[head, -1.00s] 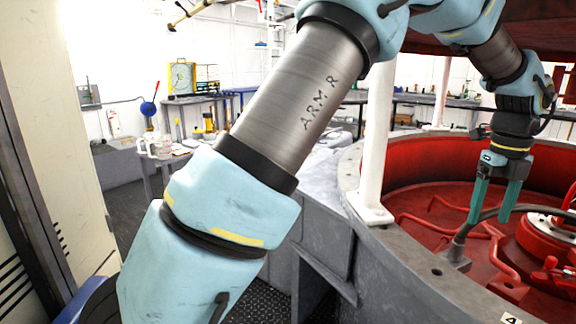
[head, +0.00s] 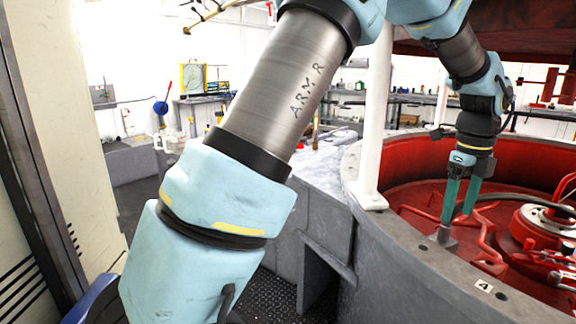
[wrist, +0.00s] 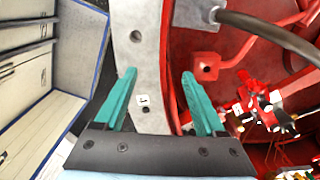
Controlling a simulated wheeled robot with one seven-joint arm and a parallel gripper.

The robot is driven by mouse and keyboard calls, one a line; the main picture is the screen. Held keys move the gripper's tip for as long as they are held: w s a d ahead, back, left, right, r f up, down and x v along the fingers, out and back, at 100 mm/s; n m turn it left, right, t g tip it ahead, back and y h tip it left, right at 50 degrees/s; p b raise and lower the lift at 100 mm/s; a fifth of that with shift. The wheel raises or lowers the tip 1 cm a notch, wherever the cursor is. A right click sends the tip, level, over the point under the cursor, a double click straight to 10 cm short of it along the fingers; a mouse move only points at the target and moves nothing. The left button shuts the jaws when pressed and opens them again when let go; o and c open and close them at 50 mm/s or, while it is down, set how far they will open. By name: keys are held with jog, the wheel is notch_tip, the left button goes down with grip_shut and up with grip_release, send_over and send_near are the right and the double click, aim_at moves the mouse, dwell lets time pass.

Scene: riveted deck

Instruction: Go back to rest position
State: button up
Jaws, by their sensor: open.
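My gripper (head: 461,200) has two teal fingers and is open. In the head view it hangs pointing down at the right, over the inner edge of a round red pit (head: 400,160). In the wrist view the two fingers of my gripper (wrist: 158,100) stand apart, with the grey rim (wrist: 148,70) and the red pit floor behind the gap. Nothing is held between them. A dark hose with a grey end block (head: 442,238) lies just below the fingertips in the head view; I cannot tell if they touch.
A white post (head: 376,110) stands on the grey pit rim (head: 385,245) left of my gripper. Red valve parts (head: 545,225) sit inside the pit at the right. A tall cream cabinet (head: 75,110) stands at the left. A workbench (head: 200,105) is at the back.

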jog(key=w+a+n+p, duration=0.1)
jog(key=w+a+n, duration=0.2)
jog(key=a+n, duration=0.75)
jog(key=w+a+n+p, duration=0.1)
jog(key=w+a+n, duration=0.4)
jog(key=a, duration=1)
jog(key=s+a+f+n, duration=0.1)
jog(key=s+a+n, duration=0.3)
jog(key=a+n, duration=0.3)
jog(key=s+a+f+n+t+p, duration=0.1)
jog(key=s+a+n, duration=0.3)
jog(key=a+n, duration=0.4)
jog(key=shift+s+a+f, duration=0.25)
jog(key=shift+s+a, duration=0.1)
jog(key=shift+a, duration=0.9)
